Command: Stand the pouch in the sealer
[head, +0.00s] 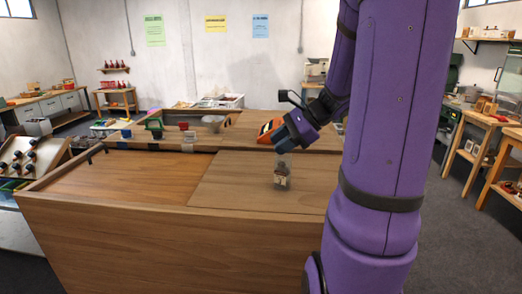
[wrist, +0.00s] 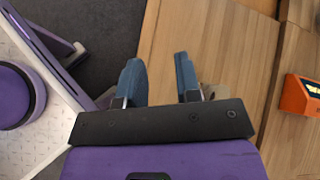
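A clear pouch with dark brown contents and a pale label (head: 282,178) appears upright over the front right of the wooden worktop, just below my gripper (head: 284,146). In the wrist view, my gripper (wrist: 157,62) has its two blue fingers apart, with nothing visible between them. A small pale and brown patch beside the right finger may be part of the pouch, mostly hidden. An orange device with a dark panel, seemingly the sealer (head: 265,131), stands behind my gripper; it also shows at the right edge of the wrist view (wrist: 300,97).
The wooden worktop (head: 125,180) is clear at the front left. A green-framed item (head: 154,126), a small red-topped jar (head: 184,126) and a clear bowl (head: 213,123) stand along its back. A raised wooden rim borders the worktop.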

